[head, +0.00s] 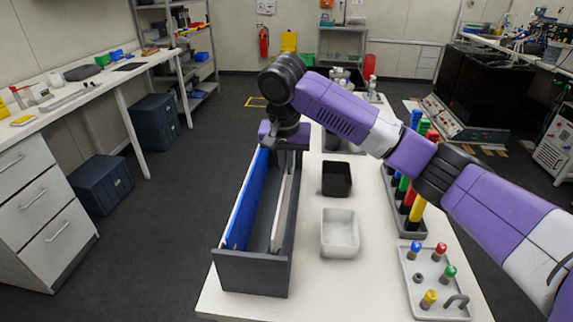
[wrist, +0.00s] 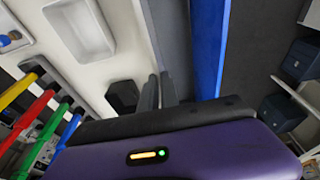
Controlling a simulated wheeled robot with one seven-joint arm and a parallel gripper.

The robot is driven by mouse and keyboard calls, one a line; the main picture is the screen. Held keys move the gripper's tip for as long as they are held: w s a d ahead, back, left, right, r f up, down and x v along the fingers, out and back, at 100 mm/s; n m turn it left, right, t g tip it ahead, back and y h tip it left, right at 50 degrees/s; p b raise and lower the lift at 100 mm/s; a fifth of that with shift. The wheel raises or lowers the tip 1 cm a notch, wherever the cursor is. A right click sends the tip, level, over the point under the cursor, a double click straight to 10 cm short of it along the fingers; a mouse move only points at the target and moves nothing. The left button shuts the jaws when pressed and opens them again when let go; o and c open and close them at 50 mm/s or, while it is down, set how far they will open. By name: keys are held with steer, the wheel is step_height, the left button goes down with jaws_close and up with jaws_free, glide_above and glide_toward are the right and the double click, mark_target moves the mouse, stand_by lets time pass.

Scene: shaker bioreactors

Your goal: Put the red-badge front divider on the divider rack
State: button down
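A long dark grey open box (head: 252,272), which looks like the divider rack, stands on the left of the white table. A blue panel (head: 247,200) stands upright along its left side, with a white edge beside it. A thin white panel (head: 284,205) stands upright at its right side. I see no red badge on either panel. My gripper is over the box's far end; in the head view its fingers are hidden. In the wrist view, the grey fingers (wrist: 160,92) are close together beside the blue panel (wrist: 208,45); whether they hold anything is unclear.
A black bin (head: 337,180) and a white tray (head: 340,234) sit right of the box.

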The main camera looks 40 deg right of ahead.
steer(key=shift+f, duration=0.6)
steer(key=c, duration=1.5)
jaws_free()
steer(key=shift+c, duration=0.2)
steer(key=v, duration=0.7)
steer(key=shift+r, duration=0.35)
steer(key=shift+a, duration=0.1)
